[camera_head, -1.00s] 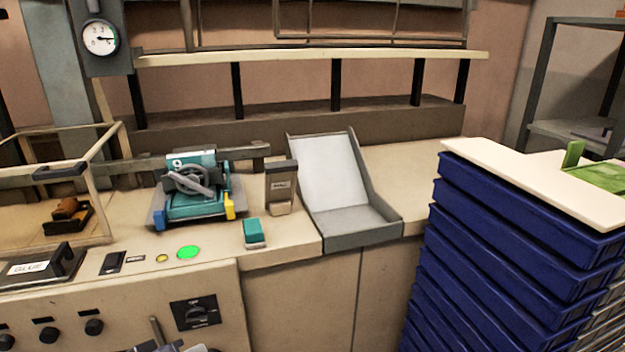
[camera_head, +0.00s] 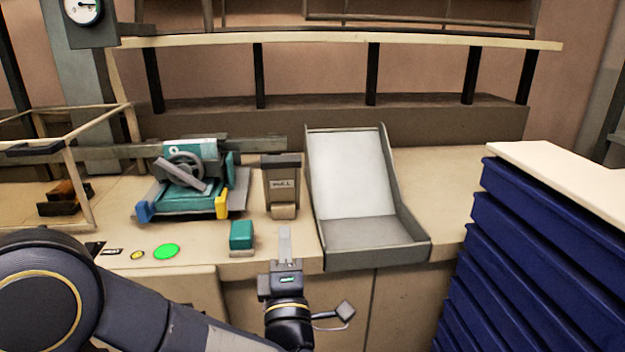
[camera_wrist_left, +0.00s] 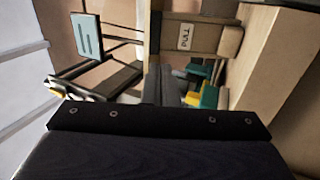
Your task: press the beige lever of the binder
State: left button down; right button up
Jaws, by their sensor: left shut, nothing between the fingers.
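The binder (camera_head: 282,184) is an upright grey-brown device with a dark top and a small label, on the counter left of the tilted tray. Its beige lever (camera_head: 284,211) sticks out low on its front. My left gripper (camera_head: 284,233) is shut and empty, pointing up in the picture just below and in front of the lever. I cannot tell whether it touches it. In the left wrist view, the binder (camera_wrist_left: 203,38) lies sideways with its lever (camera_wrist_left: 230,42) at its right end, and the gripper fingers (camera_wrist_left: 160,84) are below it. My right gripper is not in view.
A teal block (camera_head: 241,236) sits left of my gripper, and a teal machine (camera_head: 190,186) is behind it. A grey tray (camera_head: 370,240) stands close on the right. Blue stacked crates (camera_head: 540,240) are farther right. A green button (camera_head: 166,251) is at the counter's front left.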

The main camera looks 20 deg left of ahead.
pick_arm(q)
jog(key=shift+d+r+y, duration=0.1)
jog(key=shift+d+y, duration=0.05)
jog(key=shift+y, duration=0.15)
jog(key=p, duration=0.5)
send_near(281, 167)
jog(key=x, duration=0.6)
jog(key=shift+s+r, duration=0.1)
jog(key=shift+w+r, duration=0.1)
jog(key=shift+w, duration=0.3)
